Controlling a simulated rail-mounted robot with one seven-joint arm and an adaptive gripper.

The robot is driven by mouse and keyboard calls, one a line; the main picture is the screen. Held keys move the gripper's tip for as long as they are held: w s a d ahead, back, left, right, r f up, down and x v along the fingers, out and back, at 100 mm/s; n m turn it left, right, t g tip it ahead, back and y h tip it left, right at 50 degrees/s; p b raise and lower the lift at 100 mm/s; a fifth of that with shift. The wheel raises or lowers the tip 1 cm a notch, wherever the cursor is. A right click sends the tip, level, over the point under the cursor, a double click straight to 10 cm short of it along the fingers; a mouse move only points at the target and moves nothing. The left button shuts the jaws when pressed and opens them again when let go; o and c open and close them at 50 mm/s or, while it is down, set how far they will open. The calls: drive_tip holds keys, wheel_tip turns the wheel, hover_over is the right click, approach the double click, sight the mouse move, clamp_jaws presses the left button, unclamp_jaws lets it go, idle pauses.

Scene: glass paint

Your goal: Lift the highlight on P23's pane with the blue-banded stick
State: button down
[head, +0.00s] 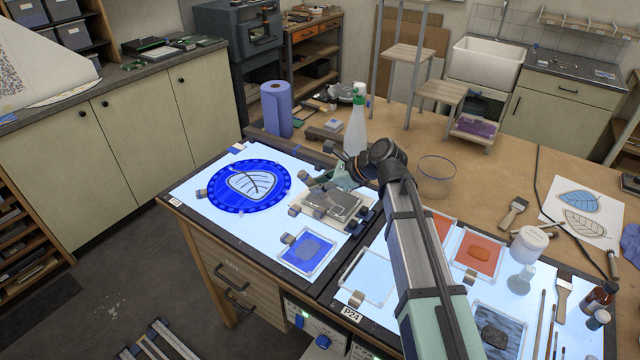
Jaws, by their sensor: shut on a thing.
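A round blue pane (216,200) with a pale leaf in its middle lies on the lit panel labelled P23 (176,202). My gripper (334,184) is to the right of this pane, low over a grey slab on a pale board (322,223). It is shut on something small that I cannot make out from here. The blue-banded stick cannot be told apart among the small pieces around the gripper. The highlight on the pane is too small to tell.
A small blue framed pane (300,268) lies in front of the board. A spray bottle (357,125) and a blue roll (277,108) stand behind. A glass bowl (436,175) is right of my arm. Orange panes (477,250) and the P24 panel (351,313) lie right.

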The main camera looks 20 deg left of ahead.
drive_tip(key=shift+f+p, duration=0.35)
drive_tip(key=shift+f, duration=0.05)
idle(0.7)
drive_tip(key=shift+d, duration=0.15)
drive_tip(key=shift+s+d+p, duration=0.3)
drive_tip(key=shift+d+p, duration=0.05)
drive_tip(key=shift+d, duration=0.55)
drive_tip(key=shift+f, duration=0.1)
drive_tip(key=shift+w+a, duration=0.1)
drive_tip(key=shift+w, duration=0.05)
drive_tip(key=shift+w+a+p, duration=0.4)
drive_tip(key=shift+w+a, duration=0.1)
drive_tip(key=shift+a, duration=0.25)
drive_tip(key=shift+d, duration=0.15)
drive_tip(key=shift+w+d+p, duration=0.1)
drive_tip(key=shift+d+p, duration=0.25)
drive_tip(key=shift+d, duration=0.5)
drive_tip(key=shift+a, duration=0.1)
